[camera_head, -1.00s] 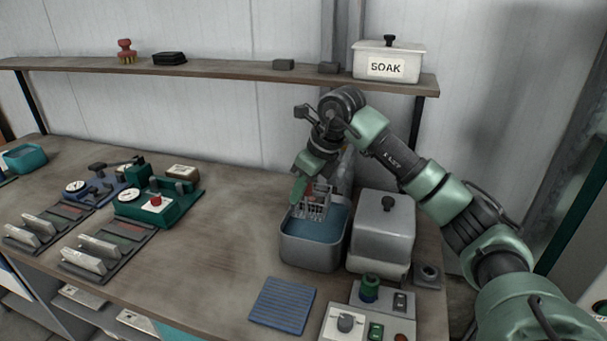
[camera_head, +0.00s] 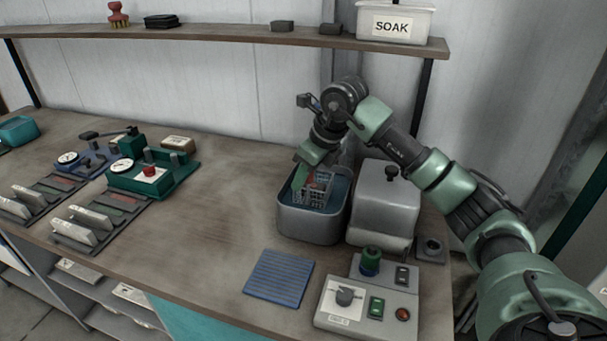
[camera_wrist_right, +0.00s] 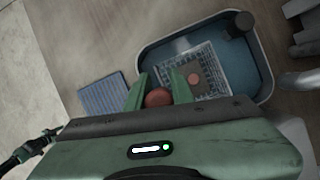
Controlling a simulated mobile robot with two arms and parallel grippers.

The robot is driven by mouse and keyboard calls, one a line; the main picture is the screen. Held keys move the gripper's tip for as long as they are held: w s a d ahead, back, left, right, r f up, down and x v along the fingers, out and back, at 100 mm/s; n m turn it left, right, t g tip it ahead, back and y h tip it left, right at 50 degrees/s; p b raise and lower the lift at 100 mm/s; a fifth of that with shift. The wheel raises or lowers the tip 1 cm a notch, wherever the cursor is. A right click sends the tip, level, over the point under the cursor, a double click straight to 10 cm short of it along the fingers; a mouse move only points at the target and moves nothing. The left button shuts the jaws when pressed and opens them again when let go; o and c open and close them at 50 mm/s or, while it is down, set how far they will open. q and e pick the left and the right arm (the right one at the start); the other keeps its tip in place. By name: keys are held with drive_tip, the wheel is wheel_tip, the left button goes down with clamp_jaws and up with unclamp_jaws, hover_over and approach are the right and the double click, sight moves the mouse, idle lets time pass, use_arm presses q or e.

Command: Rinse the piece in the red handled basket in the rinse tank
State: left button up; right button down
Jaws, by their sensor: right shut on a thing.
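The wire basket (camera_head: 321,194) is inside the open grey rinse tank (camera_head: 309,226), partly down among its walls. The tank holds blue water. My right gripper (camera_head: 306,178) is over the tank, shut on the basket's red handle. In the right wrist view, the round red handle (camera_wrist_right: 158,98) sits between the fingers (camera_wrist_right: 160,92), and the pale basket grid (camera_wrist_right: 207,68) lies within the tank rim (camera_wrist_right: 140,55). A small round reddish-brown piece (camera_wrist_right: 194,80) shows in the basket. How deep the basket sits in the water is hard to tell. My left gripper is out of view.
A grey lidded tank (camera_head: 384,206) stands close to the right. A blue ribbed mat (camera_head: 278,279) and a control box (camera_head: 368,297) with knob and buttons lie in front. A white SOAK container (camera_head: 395,24) is on the shelf above.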

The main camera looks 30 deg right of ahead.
sight(307, 189)
drive_tip(key=shift+f+b, duration=2.3)
drive_tip(key=shift+f, duration=1.4)
drive_tip(key=shift+r, duration=0.15)
drive_tip(key=shift+r+p, duration=0.95)
drive_tip(key=shift+r, duration=0.05)
drive_tip(key=shift+f+b, duration=0.85)
drive_tip(key=shift+f, duration=0.3)
drive_tip(key=shift+r+p, duration=0.85)
drive_tip(key=shift+r, duration=0.3)
drive_tip(key=shift+f+b, duration=0.85)
drive_tip(key=shift+f, duration=0.3)
drive_tip(key=shift+r+p, duration=0.65)
drive_tip(key=shift+r, duration=0.2)
wheel_tip(307, 189, up, 10)
drive_tip(key=p, duration=0.7)
drive_tip(key=shift+r+p, duration=0.2)
drive_tip(key=shift+p, duration=0.1)
